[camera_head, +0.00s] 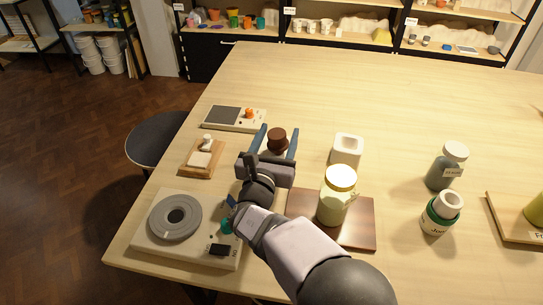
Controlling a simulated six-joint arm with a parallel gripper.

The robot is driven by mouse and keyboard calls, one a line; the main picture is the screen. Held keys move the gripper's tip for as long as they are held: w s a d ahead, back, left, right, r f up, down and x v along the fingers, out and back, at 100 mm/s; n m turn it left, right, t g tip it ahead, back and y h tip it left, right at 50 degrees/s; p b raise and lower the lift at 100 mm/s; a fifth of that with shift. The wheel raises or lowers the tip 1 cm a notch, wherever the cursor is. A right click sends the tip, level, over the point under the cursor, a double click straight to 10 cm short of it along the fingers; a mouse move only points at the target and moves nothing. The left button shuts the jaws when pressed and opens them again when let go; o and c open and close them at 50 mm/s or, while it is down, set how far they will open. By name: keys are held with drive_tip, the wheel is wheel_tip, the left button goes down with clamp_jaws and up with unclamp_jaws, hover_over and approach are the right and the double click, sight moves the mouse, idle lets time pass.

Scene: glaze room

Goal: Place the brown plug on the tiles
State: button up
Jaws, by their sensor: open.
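The brown plug (277,134) stands upright on the pale table, beyond my gripper. My gripper (278,141) is open, with one blue finger on each side of the plug. The gripper body hides what is below the plug, and I cannot tell whether the fingers touch it. To the left, a small wooden board (188,171) carries a pale flat tile (200,159) and a small white-topped piece (207,142). I cannot tell for sure whether these are the tiles.
A banding wheel unit (149,246) stands front left and a scale (222,116) behind. A white block (347,150) and bottles (447,167) stand right. The back of the table is clear.

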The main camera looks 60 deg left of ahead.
drive_tip(key=b+v, duration=0.1)
drive_tip(key=v, duration=0.6)
drive_tip(key=shift+b, duration=0.3)
drive_tip(key=shift+w, duration=0.1)
